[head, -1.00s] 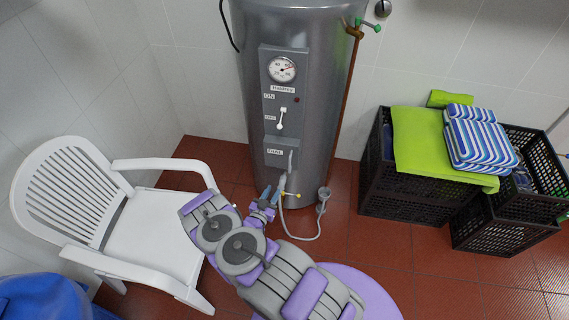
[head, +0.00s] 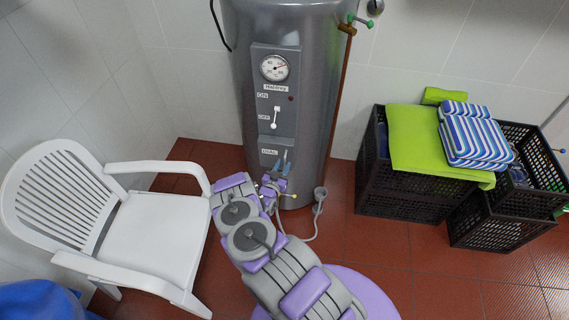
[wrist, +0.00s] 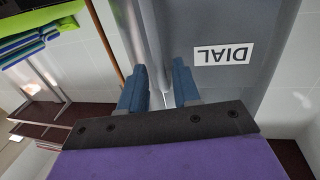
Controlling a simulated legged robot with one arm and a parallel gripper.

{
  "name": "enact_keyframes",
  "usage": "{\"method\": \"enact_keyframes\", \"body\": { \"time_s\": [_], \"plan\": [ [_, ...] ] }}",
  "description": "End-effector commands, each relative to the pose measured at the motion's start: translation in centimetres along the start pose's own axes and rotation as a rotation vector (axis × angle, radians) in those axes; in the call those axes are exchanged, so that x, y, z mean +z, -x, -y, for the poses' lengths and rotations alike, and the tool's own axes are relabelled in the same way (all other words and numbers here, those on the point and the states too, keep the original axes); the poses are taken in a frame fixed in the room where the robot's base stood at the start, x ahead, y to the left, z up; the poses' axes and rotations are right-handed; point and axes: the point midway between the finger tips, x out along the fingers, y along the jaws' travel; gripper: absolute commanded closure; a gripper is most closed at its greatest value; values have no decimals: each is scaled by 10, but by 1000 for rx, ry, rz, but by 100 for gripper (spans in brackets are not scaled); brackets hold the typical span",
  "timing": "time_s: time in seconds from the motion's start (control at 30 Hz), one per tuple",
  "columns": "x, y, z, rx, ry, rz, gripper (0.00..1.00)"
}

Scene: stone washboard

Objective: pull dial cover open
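The dial cover (head: 276,151) is a grey panel low on the front of the metal tank, with a white DIAL label. It looks closed. My gripper (head: 281,161) is at the cover's lower part, just below and right of the label. In the wrist view, its two blue fingers (wrist: 158,85) are apart, with a pale grey upright bar, likely the handle (wrist: 152,45), ahead of and partly between them. I cannot tell whether they touch it.
The tank (head: 308,95) has a round gauge (head: 274,67) and an ON/OFF switch (head: 274,117) above the cover. A white plastic chair (head: 150,235) stands close left of my arm. Black crates (head: 410,195) with towels stand right. Red floor between tank and crates is clear.

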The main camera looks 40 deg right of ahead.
Motion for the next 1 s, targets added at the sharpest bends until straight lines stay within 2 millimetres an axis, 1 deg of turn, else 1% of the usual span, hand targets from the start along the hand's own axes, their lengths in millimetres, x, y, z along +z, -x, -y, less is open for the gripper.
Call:
{"method": "enact_keyframes", "body": {
  "time_s": [0.03, 0.1, 0.2, 0.33, 0.57, 0.9, 1.0],
  "plan": [
    [0, -8, 0, 2, -3, -2, 68],
    [0, -16, 0, 0, -2, -3, 68],
    [0, -22, 0, -1, 0, -2, 68],
    [0, -27, 1, -2, 0, -1, 68],
    [0, -27, 1, -2, 0, 0, 68],
    [0, -27, 1, -2, 0, 0, 100],
    [0, -27, 1, -2, -1, -1, 100]
  ]
}}
